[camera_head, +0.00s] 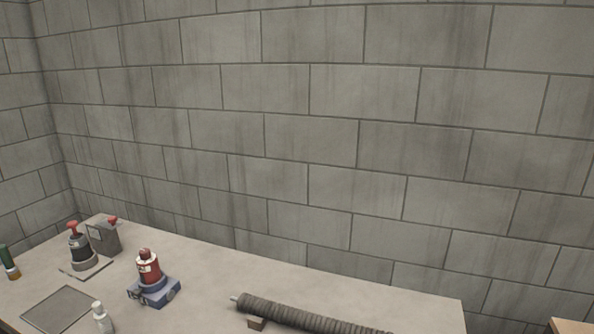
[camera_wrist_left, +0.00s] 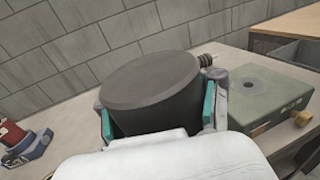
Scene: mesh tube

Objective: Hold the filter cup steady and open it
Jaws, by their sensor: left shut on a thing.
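The filter cup appears to be the wide dark grey cylinder (camera_wrist_left: 150,85) in the left wrist view. Its flat round end faces up and toward the camera, and it looks tilted. My left gripper (camera_wrist_left: 158,110) is shut on its sides, with a teal pad at the left and another at the right. The white gripper body hides the cup's near lower part. I cannot tell whether the cup has a separate lid or whether it is open. Neither gripper shows in the head view. My right gripper is in no view.
The head view shows the table (camera_head: 210,262) with a red bottle (camera_head: 148,266) on a blue base, a black red-knobbed device (camera_head: 79,248), a small white bottle (camera_head: 102,318) and a ribbed dark tube (camera_head: 310,316). A green box (camera_wrist_left: 268,95) stands right of the cup.

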